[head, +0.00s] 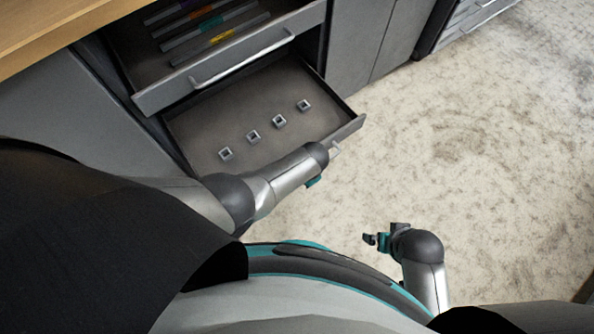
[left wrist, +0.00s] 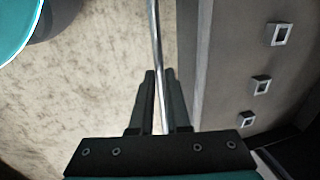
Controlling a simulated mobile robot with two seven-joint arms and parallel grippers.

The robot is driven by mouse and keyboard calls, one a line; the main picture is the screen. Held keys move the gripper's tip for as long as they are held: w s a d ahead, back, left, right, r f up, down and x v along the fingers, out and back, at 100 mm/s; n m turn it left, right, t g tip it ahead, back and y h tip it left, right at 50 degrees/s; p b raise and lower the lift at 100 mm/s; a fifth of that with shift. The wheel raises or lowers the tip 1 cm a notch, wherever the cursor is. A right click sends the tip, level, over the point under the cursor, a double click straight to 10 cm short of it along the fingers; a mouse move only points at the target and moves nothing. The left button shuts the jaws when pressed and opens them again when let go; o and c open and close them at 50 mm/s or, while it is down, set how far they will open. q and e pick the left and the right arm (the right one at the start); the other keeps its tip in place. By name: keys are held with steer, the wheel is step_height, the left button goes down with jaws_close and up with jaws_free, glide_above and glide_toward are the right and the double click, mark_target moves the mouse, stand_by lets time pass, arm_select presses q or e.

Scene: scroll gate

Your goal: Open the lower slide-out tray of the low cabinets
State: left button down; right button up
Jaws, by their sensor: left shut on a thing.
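The lower slide-out tray (head: 205,122) of the low cabinets stands pulled well out, its grey floor showing. The end of its bar handle (head: 335,149) shows beside my left arm, which hides the rest. In the left wrist view the handle (left wrist: 157,50) is a thin metal bar running between the fingers of my left gripper (left wrist: 155,100), which is shut on it. The tray's front panel (left wrist: 190,70) lies just right of the bar. My right gripper (head: 377,240) is apart from the tray, over the floor; its finger gap is too small to judge.
Several small square metal pieces (head: 253,135) sit in a row in the lower tray. An upper drawer (head: 150,98) with files and a bar handle (head: 240,65) is also out, above it. A wooden worktop (head: 40,25) is at upper left. Pale floor (head: 460,150) is clear at right.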

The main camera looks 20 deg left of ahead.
arm_select(q)
steer(key=shift+s+d, duration=0.15)
steer(key=c, duration=0.9)
jaws_free()
steer(key=shift+r, duration=0.1)
steer(key=shift+s+d+r+p, duration=0.1)
steer(key=shift+d+r+p, duration=0.05)
steer(key=shift+r+p, duration=1)
steer(key=shift+s+d+r+p, duration=0.15)
steer(key=shift+d+r+p, duration=0.05)
steer(key=shift+r+p, duration=0.9)
steer(key=shift+s+d+r+p, duration=0.1)
steer(key=shift+d+r+p, duration=0.05)
steer(key=shift+r+p, duration=1)
arm_select(e)
steer(key=s+d+f, duration=0.5)
steer(key=s+f, duration=0.3)
steer(key=f, duration=0.1)
steer(key=shift+d+f+h, duration=0.2)
steer(key=shift+d+h, duration=0.1)
steer(key=shift+d, duration=0.1)
arm_select(q)
steer(key=shift+r, duration=0.15)
